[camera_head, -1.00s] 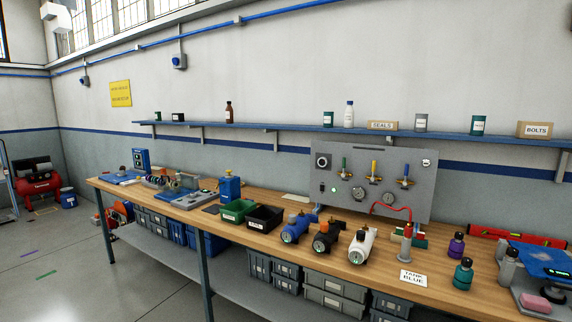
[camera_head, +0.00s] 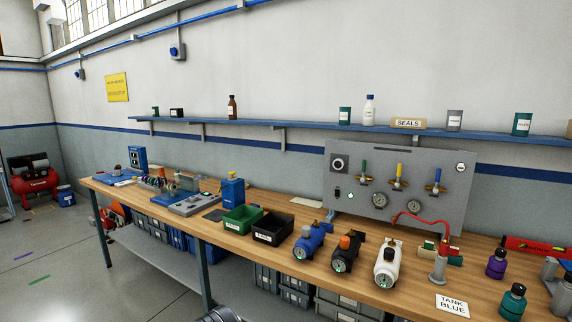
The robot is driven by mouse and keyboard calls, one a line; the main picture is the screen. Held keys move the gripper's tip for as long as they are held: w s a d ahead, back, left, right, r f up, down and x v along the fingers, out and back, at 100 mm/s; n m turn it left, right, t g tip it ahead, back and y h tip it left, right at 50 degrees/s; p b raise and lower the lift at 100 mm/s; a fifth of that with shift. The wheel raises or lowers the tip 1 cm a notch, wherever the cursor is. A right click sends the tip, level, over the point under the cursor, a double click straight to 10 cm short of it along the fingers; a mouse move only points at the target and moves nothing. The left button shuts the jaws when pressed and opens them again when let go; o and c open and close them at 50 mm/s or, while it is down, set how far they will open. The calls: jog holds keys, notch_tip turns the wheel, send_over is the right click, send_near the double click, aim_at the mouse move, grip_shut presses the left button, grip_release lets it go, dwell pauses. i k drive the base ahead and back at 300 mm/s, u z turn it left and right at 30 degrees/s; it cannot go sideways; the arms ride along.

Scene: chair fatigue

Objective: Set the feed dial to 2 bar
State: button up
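A grey panel (camera_head: 455,192) stands at the back of the workbench, against the wall. At its upper left is a round black dial (camera_head: 338,163), probably the feed dial; its markings are too small to read. Two round gauges, a left one (camera_head: 380,200) and a right one (camera_head: 414,206), sit low on the panel, their readings not legible. Three valves with green (camera_head: 364,167), yellow (camera_head: 399,170) and blue (camera_head: 438,175) handles sit above them. A small green light (camera_head: 350,196) shows on the panel.
Blue, black and white tanks (camera_head: 389,265) lie on the bench before the panel. A "TANK BLUE" card (camera_head: 453,305) lies in front. Green and black bins (camera_head: 272,225) stand left.

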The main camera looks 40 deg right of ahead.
aim_at(338, 163)
jog(key=u, duration=0.15)
jog(key=i, duration=1.1)
jog(key=z, duration=0.6)
jog(key=i, duration=0.8)
jog(key=z, duration=0.8)
